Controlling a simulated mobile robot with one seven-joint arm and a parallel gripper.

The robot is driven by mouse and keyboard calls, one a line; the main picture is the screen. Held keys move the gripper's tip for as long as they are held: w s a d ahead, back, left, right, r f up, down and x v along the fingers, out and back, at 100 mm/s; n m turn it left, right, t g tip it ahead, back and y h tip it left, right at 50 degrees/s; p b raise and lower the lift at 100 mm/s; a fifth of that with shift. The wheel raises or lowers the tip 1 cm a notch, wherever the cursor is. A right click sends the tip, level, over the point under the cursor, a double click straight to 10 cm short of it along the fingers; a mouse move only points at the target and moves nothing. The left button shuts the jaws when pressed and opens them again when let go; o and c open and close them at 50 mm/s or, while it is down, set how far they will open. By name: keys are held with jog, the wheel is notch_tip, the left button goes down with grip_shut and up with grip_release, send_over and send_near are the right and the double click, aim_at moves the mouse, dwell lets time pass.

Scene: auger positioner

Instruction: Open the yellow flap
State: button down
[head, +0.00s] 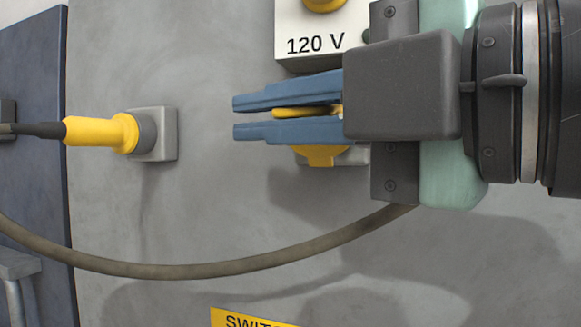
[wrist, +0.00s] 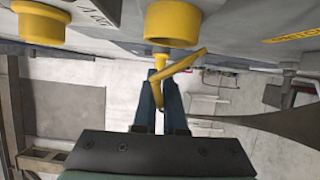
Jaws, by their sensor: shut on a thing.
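The yellow flap shows in the head view as a thin yellow strip (head: 305,112) between my gripper's fingers. In the wrist view the flap (wrist: 183,64) is a bent yellow piece below a round yellow socket (wrist: 172,22), with its free end sticking out to the right. My gripper (head: 237,117) comes in from the right in the head view, its blue fingers close together around the flap. The wrist view shows the gripper (wrist: 163,77) with the flap crossing its fingers. A yellow part on a grey mount (head: 320,156) shows below the lower finger. My gripper hides most of the socket in the head view.
A yellow plug (head: 100,131) sits in a grey wall socket to the left. A cable (head: 210,270) sags across the panel below. A box marked 120 V (head: 316,43) is just above my gripper. Another yellow round part (wrist: 42,22) shows in the wrist view.

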jog(key=shift+s+a+f+n+t+y+b, duration=0.1)
jog(key=shift+s+f+n+t+y+b, duration=0.15)
jog(key=shift+n+b, duration=0.45)
jog(key=shift+s+f+n+t+y+b, duration=0.15)
jog(key=shift+f+n+b, duration=0.15)
jog(key=shift+n+b, duration=0.4)
jog(key=shift+w, duration=0.1)
jog(key=c, duration=1)
grip_release()
